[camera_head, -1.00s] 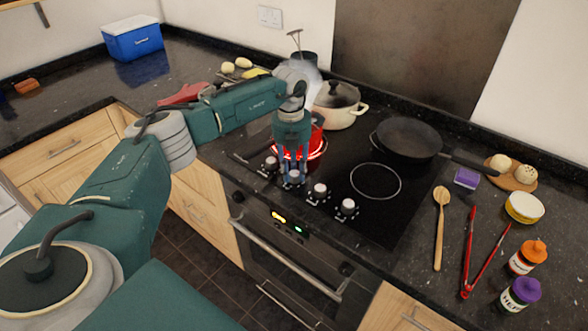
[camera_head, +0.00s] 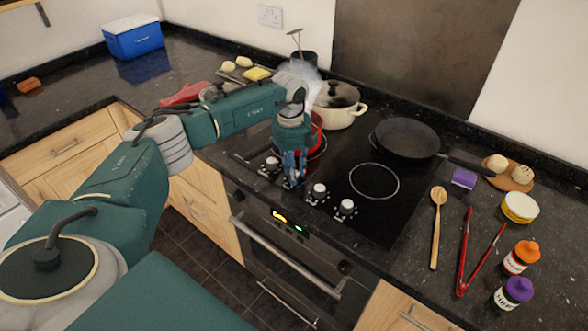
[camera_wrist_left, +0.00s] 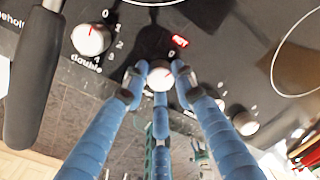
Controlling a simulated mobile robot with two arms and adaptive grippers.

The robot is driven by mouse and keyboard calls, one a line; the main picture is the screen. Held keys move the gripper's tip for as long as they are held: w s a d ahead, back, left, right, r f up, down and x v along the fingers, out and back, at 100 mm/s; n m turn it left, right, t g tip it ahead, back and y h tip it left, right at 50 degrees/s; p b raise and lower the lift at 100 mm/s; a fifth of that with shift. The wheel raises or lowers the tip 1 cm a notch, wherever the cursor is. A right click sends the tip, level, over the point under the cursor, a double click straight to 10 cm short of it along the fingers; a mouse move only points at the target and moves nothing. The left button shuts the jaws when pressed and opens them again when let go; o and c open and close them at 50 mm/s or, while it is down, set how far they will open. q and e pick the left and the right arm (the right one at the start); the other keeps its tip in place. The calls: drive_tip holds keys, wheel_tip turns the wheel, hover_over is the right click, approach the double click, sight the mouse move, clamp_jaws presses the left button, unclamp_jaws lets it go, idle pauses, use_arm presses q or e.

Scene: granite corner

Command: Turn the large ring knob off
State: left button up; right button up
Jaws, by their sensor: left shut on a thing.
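The knob (camera_wrist_left: 160,76) held by my left gripper is white and round, second from the left in the row on the hob's front edge. My left gripper (camera_head: 293,178) comes down on it from above, its blue fingers shut around it; they also show in the left wrist view. The knob's red mark seems to point near the 0 on the hob; its other labels are hidden by the fingers. A red HOT sign (camera_wrist_left: 180,41) is lit behind it. A red pot (camera_head: 316,128) stands behind my gripper, partly hidden, on a ring that does not glow. My right gripper is out of view.
Another knob (camera_wrist_left: 91,39), labelled "double", is left of the held one. Two more knobs (camera_head: 319,190) (camera_head: 346,207) stand to the right. A black pan (camera_head: 407,139) and a cream pot (camera_head: 340,105) are at the back. The front right ring (camera_head: 374,180) is empty.

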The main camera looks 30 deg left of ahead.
use_arm(q)
drive_tip(key=shift+w+a+r+n+p, duration=0.1)
drive_tip(key=shift+n+p, duration=0.05)
drive_tip(key=shift+n, duration=0.6)
drive_tip(key=shift+w+r+n+p, duration=0.1)
drive_tip(key=shift+n+p, duration=0.05)
drive_tip(key=shift+n, duration=0.6)
drive_tip(key=o, duration=1.2)
drive_tip(key=shift+c, duration=0.2)
drive_tip(key=shift+s+f, duration=0.1)
drive_tip(key=shift+s, duration=0.05)
wheel_tip(320, 180, up, 12)
drive_tip(key=shift+s, duration=0.3)
